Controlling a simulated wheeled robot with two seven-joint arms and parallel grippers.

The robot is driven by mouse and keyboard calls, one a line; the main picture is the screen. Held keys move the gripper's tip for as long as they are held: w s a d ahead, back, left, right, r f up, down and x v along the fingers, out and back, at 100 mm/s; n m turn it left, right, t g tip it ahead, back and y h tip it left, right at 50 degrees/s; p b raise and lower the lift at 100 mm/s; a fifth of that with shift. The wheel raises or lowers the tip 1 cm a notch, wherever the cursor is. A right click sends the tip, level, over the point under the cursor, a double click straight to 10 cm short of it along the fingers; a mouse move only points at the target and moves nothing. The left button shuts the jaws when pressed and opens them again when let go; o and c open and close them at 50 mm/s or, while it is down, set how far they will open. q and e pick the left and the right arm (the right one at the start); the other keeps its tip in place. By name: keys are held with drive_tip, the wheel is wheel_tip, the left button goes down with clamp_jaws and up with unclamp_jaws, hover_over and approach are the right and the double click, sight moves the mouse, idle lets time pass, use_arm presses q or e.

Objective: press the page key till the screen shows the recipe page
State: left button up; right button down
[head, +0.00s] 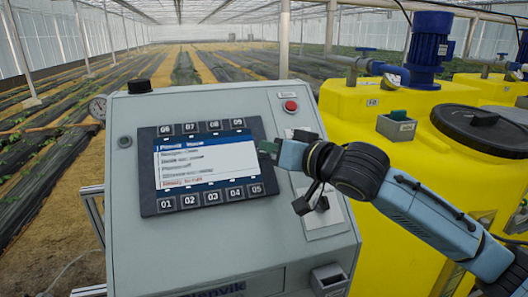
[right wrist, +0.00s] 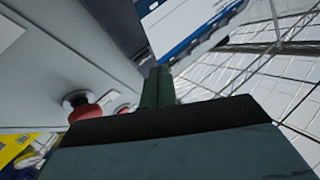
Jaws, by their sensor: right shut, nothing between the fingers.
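The screen (head: 208,160) on the grey control cabinet is lit, with a blue title bar, several lines of text and a red line at the bottom. The text is too blurred to read surely. Keys 06 to 09 run along its top edge, and keys 01 to 05 (head: 211,197) along its bottom edge. I cannot tell which is the page key. My right gripper (head: 268,148) is shut and empty, its green fingertips at the panel's right edge. Whether they touch it is unclear. In the right wrist view the fingertips (right wrist: 158,86) point towards the screen (right wrist: 178,25). My left gripper is not in view.
A red push button (head: 290,105) sits at the cabinet's upper right; it also shows in the right wrist view (right wrist: 85,110). A black knob (head: 139,86) stands on the cabinet top. A yellow tank (head: 410,110) stands close at right, behind my arm.

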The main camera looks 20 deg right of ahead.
drive_tip(key=shift+w+f, duration=0.1)
drive_tip(key=shift+w+f, duration=0.2)
drive_tip(key=shift+f, duration=0.05)
drive_tip(key=shift+w+f, duration=0.2)
drive_tip(key=shift+f, duration=0.05)
idle(1.1)
drive_tip(key=shift+s+r+p, duration=0.35)
drive_tip(key=shift+r+p, duration=0.1)
drive_tip(key=shift+p, duration=0.35)
drive_tip(key=shift+s+r, duration=0.1)
drive_tip(key=shift+s, duration=0.05)
drive_tip(key=s+r+p, duration=0.1)
drive_tip(key=r+p, duration=0.1)
drive_tip(key=s+r+p, duration=0.1)
drive_tip(key=s+p, duration=0.1)
drive_tip(key=shift+s+r, duration=0.2)
drive_tip(key=shift+r, duration=0.15)
